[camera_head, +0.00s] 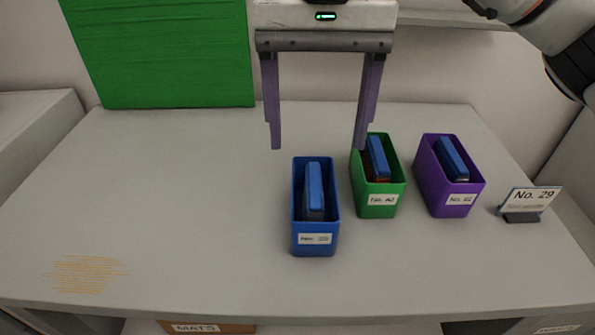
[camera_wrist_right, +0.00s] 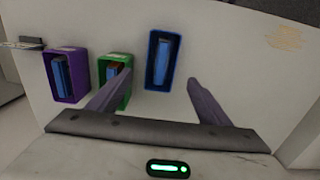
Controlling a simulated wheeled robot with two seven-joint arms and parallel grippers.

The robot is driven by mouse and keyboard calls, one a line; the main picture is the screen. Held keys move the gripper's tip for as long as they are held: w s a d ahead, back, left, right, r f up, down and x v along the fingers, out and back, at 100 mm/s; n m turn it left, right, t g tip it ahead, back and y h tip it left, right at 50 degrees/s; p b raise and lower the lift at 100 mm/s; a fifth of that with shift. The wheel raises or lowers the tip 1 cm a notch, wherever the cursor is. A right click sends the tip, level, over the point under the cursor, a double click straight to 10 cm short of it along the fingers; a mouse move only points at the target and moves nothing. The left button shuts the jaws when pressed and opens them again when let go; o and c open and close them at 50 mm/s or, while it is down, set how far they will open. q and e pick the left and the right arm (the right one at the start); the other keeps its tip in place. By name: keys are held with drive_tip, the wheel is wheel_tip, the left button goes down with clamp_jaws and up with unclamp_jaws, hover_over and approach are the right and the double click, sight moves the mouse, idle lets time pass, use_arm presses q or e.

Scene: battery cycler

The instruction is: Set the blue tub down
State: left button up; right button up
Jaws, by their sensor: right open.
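The blue tub (camera_head: 314,246) stands upright on the grey table (camera_head: 190,200), a blue-topped block inside it and a white label on its front. It also shows in the right wrist view (camera_wrist_right: 150,78). My right gripper (camera_head: 319,147) is open and empty above the table, behind the blue tub in the head view, its two purple-grey fingers wide apart. In the wrist view its fingers (camera_wrist_right: 152,85) point toward the tubs, and nothing is between them that I can see gripped. My left gripper is not in view.
A green tub (camera_head: 380,210) and a purple tub (camera_head: 455,205) stand to the right, each holding a blue-topped block. A "No. 29" sign (camera_head: 530,200) stands at the far right. A green panel (camera_head: 160,50) is at the back left. The table's left side is clear, with orange scribbles (camera_head: 88,274).

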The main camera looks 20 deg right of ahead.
sight(314, 181)
drive_tip(key=f, duration=0.4)
drive_tip(key=shift+s+f, duration=0.3)
wheel_tip(314, 181, down, 4)
drive_tip(key=shift+w+a+f, duration=0.1)
drive_tip(key=shift+f, duration=0.55)
drive_tip(key=c, duration=1.4)
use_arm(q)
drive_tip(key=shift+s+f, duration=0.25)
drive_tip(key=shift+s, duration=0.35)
use_arm(e)
drive_tip(key=shift+w, duration=0.1)
drive_tip(key=shift+c, duration=0.5)
